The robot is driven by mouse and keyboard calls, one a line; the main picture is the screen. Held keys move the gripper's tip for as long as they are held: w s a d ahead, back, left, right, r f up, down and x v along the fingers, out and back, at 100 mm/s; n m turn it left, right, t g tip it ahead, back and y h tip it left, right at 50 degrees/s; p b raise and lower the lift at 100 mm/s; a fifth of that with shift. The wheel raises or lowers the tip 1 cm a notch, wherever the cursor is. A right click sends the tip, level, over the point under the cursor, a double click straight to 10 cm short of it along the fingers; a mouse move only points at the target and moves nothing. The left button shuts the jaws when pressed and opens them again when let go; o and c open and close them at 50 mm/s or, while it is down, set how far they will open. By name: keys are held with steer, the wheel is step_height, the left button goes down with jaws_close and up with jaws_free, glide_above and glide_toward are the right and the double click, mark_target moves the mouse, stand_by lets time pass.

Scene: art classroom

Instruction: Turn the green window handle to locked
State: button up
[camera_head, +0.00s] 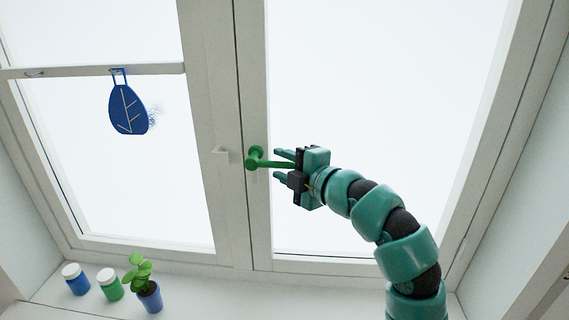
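The green window handle (256,160) is mounted on the frame of the right window sash. Its round base sits at the left and its lever points right, roughly horizontal. My gripper (278,165) comes from the right, with its fingers pointing left. The fingers are apart, one above and one below the lever, and the lever's right end lies between them. I cannot tell whether either finger touches the lever. The gripper body hides the lever's far end.
A blue leaf ornament (127,110) hangs from a bar (95,71) at left. On the sill stand a blue jar (76,282), a green jar (110,287) and a potted plant (149,298). The sill right of the plant is clear.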

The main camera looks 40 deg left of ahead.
jaws_close()
steer(key=shift+f+b, duration=0.2)
steer(key=shift+b, duration=0.7)
